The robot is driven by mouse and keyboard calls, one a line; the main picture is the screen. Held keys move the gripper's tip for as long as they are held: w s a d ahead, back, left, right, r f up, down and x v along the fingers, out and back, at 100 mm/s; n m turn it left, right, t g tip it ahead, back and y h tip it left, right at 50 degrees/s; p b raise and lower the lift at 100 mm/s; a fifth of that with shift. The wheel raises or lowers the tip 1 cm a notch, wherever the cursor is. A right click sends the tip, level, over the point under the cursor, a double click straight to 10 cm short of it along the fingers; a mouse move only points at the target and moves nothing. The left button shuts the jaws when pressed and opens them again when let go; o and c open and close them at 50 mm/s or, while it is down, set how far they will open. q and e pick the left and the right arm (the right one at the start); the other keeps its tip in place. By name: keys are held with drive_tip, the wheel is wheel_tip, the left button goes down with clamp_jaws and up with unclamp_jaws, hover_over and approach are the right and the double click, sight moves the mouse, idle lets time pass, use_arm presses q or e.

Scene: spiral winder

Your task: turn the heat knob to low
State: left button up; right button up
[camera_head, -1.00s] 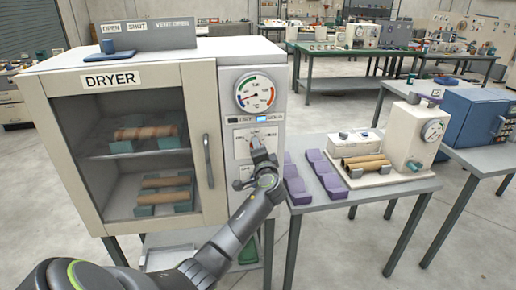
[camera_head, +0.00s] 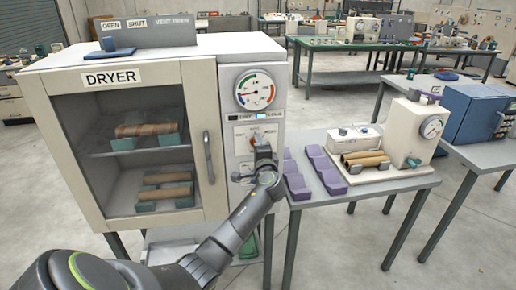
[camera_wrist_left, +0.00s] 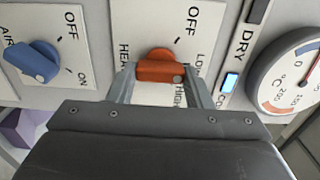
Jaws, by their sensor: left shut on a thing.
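The orange heat knob (camera_wrist_left: 160,68) sits on a white panel printed OFF, LOW and HIGH in the left wrist view. My left gripper (camera_wrist_left: 160,83) is shut on it, one finger at each end of its bar. The bar lies level in that picture, with a small pale dot at its right end near LOW and HIGH; I cannot tell exactly which mark it points to. In the head view my left gripper (camera_head: 261,149) is at the control panel on the dryer's (camera_head: 140,75) right side and covers most of the knob. My right gripper is not in view.
A blue air knob (camera_wrist_left: 36,62) is left of the heat knob in the wrist view. A temperature gauge (camera_head: 255,90) and a small lit display (camera_head: 262,116) are above. The dryer door handle (camera_head: 208,158) is to the left. A table with purple holders (camera_head: 298,188) stands right.

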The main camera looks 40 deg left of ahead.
use_arm(q)
drive_tip(key=o, duration=1)
drive_tip(key=shift+b+v, duration=2.2)
drive_tip(key=shift+v, duration=6.55)
